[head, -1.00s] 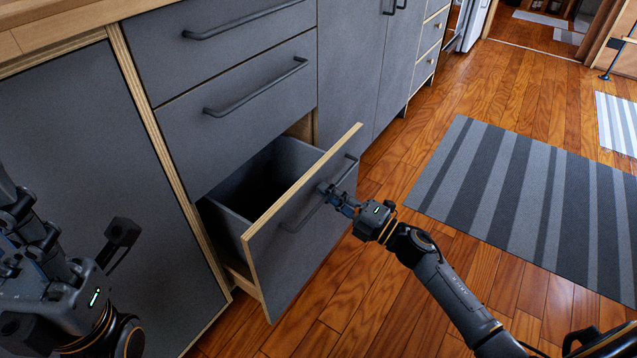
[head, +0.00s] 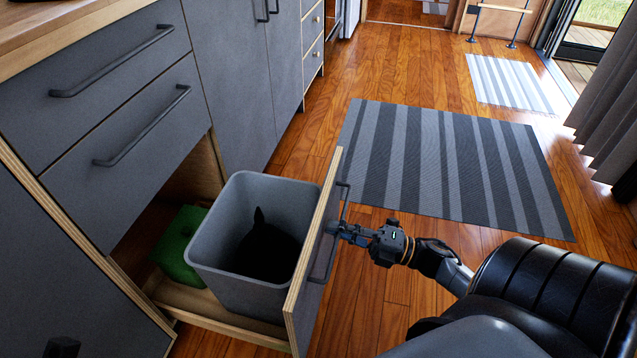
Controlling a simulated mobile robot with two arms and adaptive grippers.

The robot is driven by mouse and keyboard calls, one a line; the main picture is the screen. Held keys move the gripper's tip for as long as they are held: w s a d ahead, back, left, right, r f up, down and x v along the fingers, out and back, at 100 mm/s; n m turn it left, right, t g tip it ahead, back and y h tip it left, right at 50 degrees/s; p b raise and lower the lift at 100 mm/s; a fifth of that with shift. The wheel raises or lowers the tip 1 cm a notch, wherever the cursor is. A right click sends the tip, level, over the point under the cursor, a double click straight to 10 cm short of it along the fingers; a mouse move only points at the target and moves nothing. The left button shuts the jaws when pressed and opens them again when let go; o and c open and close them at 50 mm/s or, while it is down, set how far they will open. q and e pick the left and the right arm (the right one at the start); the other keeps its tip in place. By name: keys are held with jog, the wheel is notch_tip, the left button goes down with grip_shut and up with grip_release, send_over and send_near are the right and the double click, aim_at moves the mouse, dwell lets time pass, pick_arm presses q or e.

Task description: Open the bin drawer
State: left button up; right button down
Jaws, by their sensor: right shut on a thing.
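The bin drawer (head: 318,235) is the bottom drawer of the grey cabinet and stands pulled far out. A grey bin (head: 222,220) with a dark inside sits in it. My right gripper (head: 338,230) is shut on the drawer's black handle (head: 325,258) at the outer side of the front. My left gripper does not show clearly; only a small dark part of my arm is at the bottom left edge.
A green object (head: 180,245) lies in the drawer behind the bin. Two closed drawers (head: 140,140) are above. A striped rug (head: 450,165) lies on the wooden floor, which is clear around the drawer. A grey curtain (head: 610,125) hangs at the right.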

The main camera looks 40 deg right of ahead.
jog(key=shift+s+d+f, duration=0.1)
jog(key=shift+s+d, duration=0.2)
jog(key=shift+s, duration=0.2)
jog(key=c, duration=1.5)
grip_release()
jog(key=shift+o, duration=0.2)
jog(key=v, duration=1.2)
